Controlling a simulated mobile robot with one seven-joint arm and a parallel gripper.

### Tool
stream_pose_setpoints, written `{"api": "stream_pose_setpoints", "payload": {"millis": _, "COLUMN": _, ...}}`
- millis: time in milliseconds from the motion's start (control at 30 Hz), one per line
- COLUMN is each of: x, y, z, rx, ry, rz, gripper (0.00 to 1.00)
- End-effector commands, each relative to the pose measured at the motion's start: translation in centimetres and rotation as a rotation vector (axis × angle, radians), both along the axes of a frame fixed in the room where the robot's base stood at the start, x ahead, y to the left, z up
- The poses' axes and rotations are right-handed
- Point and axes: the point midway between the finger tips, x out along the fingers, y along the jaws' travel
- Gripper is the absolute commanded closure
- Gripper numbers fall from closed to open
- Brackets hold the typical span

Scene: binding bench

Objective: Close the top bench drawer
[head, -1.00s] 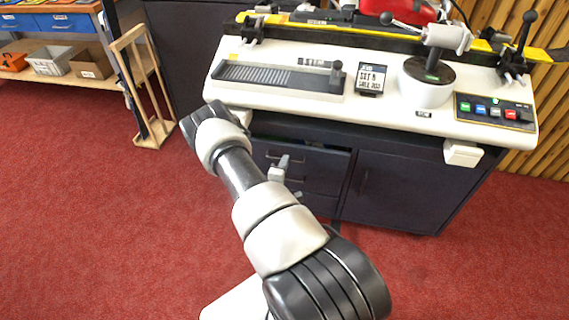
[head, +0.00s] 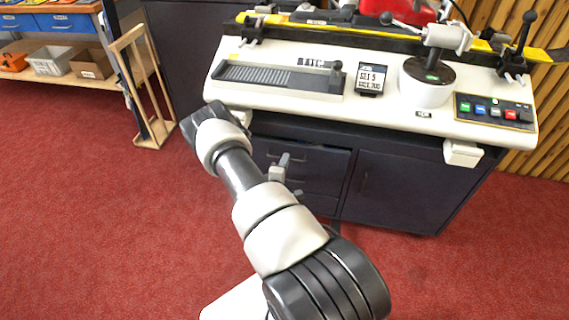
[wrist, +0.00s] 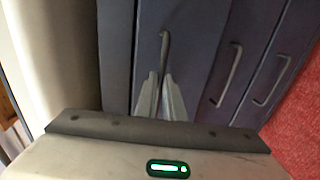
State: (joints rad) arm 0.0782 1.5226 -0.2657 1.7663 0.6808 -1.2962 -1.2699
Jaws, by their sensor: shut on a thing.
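In the head view my gripper (head: 283,165) shows beside my forearm, in front of the drawers. My arm hides the left part of the drawer stack.
Two lower drawer handles (wrist: 228,75) show to the right in the wrist view. A cupboard door (head: 395,190) stands right of the drawers. Red carpet (head: 90,220) around the bench is clear.

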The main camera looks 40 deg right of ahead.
Motion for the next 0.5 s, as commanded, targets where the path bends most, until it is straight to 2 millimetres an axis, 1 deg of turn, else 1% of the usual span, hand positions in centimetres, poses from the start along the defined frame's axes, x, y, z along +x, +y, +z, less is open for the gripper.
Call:
{"api": "stream_pose_setpoints", "payload": {"millis": 33, "x": 0.6, "y": -0.8, "z": 0.1, "rx": -0.003, "ry": -0.004, "rz": -0.001, "gripper": 1.0}}
{"api": "stream_pose_setpoints", "payload": {"millis": 100, "x": 1.4, "y": -1.7, "z": 0.1, "rx": -0.002, "ry": -0.003, "rz": 0.0, "gripper": 1.0}}
{"api": "stream_pose_setpoints", "payload": {"millis": 200, "x": 2.0, "y": -2.4, "z": 0.0, "rx": -0.002, "ry": -0.001, "rz": 0.0, "gripper": 1.0}}
{"api": "stream_pose_setpoints", "payload": {"millis": 500, "x": 2.3, "y": -2.7, "z": 0.2, "rx": -0.002, "ry": -0.003, "rz": 0.0, "gripper": 1.0}}
